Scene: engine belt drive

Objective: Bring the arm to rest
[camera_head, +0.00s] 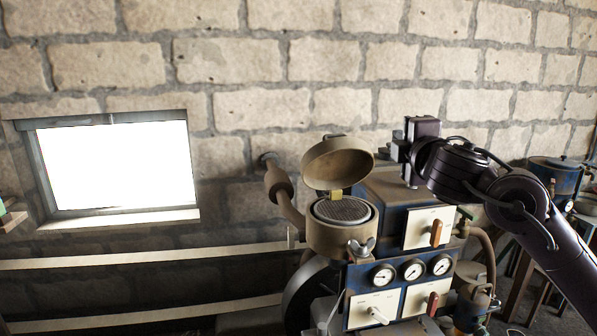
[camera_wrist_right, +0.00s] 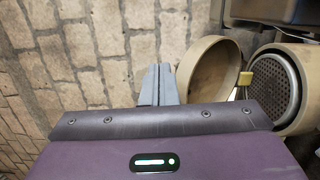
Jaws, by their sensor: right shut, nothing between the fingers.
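My right arm comes in from the right in the head view. Its gripper (camera_head: 398,137) is held above the top of the engine, beside the raised lid. In the right wrist view the grey fingers (camera_wrist_right: 158,84) are together and hold nothing. The blue engine (camera_head: 385,188) has a tan round filter housing (camera_head: 342,238) with its lid (camera_head: 337,162) tipped open. The right wrist view shows the open lid (camera_wrist_right: 208,80) just right of the fingers and the dark mesh filter (camera_wrist_right: 272,87) farther right. My left gripper is not in view.
Gauges (camera_head: 413,269) and switch panels (camera_head: 430,228) are on the engine's front. A stone wall (camera_head: 250,60) with a bright window (camera_head: 117,165) stands behind. Wooden rails (camera_head: 150,257) run along the left. A blue drum (camera_head: 553,175) is at the right. The space left of the engine looks open.

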